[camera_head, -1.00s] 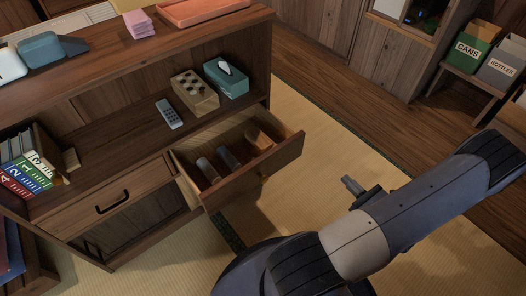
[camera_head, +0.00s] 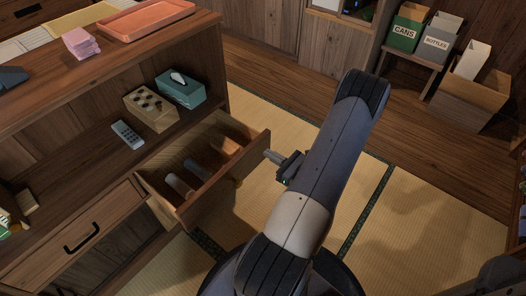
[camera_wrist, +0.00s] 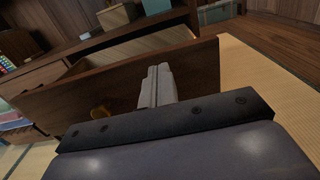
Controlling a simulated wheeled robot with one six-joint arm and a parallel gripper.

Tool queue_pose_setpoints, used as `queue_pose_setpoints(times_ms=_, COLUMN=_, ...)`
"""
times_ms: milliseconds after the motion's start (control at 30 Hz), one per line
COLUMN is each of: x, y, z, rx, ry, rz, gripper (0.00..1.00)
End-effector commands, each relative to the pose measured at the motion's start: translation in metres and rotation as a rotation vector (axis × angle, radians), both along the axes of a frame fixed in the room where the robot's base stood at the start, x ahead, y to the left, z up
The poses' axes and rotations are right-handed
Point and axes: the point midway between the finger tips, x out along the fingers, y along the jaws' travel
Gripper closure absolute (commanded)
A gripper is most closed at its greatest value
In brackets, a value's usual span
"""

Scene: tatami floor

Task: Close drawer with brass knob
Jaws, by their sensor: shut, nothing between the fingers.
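The open drawer (camera_head: 219,189) sticks out of the wooden cabinet, with a few items inside. Its front panel (camera_wrist: 202,68) fills the middle of the wrist view. The brass knob (camera_wrist: 99,113) shows on that panel, left of my fingers; in the head view it is small at the panel's lower face (camera_head: 238,182). My gripper (camera_head: 268,154) is shut and empty, close to the right end of the drawer front. In the wrist view my fingers (camera_wrist: 155,72) point at the panel, right of the knob; I cannot tell whether they touch it.
A second drawer with a black handle (camera_head: 82,237) is shut at the left. Tatami floor (camera_head: 282,111) is clear to the right; bins stand at the back right.

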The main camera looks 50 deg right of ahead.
Motion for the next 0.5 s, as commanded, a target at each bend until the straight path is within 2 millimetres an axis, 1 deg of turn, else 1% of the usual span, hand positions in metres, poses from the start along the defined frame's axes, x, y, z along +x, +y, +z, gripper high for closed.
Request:
queue_pose_setpoints(times_ms=33, x=0.009, y=0.002, z=-0.001, rx=-0.001, ry=0.0, rz=0.005, gripper=1.0)
queue_pose_setpoints(times_ms=200, x=0.027, y=0.003, z=-0.001, rx=-0.001, ry=0.0, rz=0.003, gripper=1.0)
queue_pose_setpoints(times_ms=333, x=0.035, y=0.003, z=0.0, rx=-0.001, ry=-0.001, rz=0.002, gripper=1.0)
queue_pose_setpoints(times_ms=500, x=0.037, y=0.003, z=0.0, rx=0.0, ry=-0.001, rz=0.0, gripper=1.0)
